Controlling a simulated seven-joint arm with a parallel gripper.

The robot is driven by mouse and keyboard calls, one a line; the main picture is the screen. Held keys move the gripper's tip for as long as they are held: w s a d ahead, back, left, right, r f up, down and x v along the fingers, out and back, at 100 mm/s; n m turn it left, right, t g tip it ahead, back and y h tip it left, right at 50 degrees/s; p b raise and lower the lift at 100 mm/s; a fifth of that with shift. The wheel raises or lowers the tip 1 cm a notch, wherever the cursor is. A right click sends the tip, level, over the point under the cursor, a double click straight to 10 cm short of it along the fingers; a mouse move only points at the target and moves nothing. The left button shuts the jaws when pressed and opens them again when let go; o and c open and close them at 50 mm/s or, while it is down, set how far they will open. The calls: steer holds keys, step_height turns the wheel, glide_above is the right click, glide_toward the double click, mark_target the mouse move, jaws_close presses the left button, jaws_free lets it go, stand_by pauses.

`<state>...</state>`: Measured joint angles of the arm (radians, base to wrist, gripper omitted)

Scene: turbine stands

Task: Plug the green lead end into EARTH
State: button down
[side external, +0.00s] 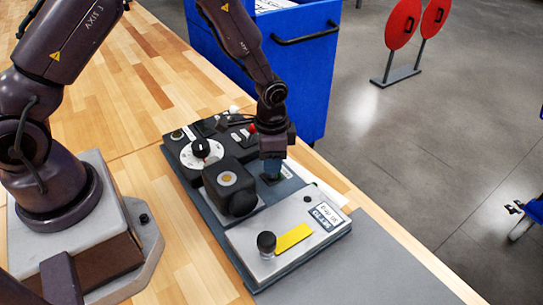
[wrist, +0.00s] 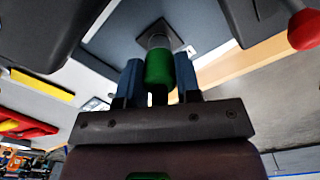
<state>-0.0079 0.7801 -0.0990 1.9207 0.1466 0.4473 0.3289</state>
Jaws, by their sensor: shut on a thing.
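The green lead end (wrist: 159,68) is upright in the wrist view, between the two blue fingers of my gripper (wrist: 160,82). My gripper is shut on it. Its far end meets a pale grey collar on a dark square plate (wrist: 176,35); I cannot tell how deep it sits. In the side view my gripper (side external: 272,170) points down at the right edge of the panel, over the same dark plate (side external: 271,180). The lead end is hidden there behind the fingers. No EARTH lettering is readable.
A black block (side external: 230,188) with a round knob stands just left of my gripper. A white dial (side external: 201,152) lies beyond it. A red knob (wrist: 305,30) is close by at upper right in the wrist view. A grey box (side external: 265,242) with a yellow label sits in front.

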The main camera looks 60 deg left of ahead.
steer(key=shift+f, duration=0.45)
steer(key=c, duration=0.6)
jaws_free()
steer(key=shift+r, duration=0.1)
steer(key=shift+r, duration=0.1)
steer(key=shift+r, duration=3.4)
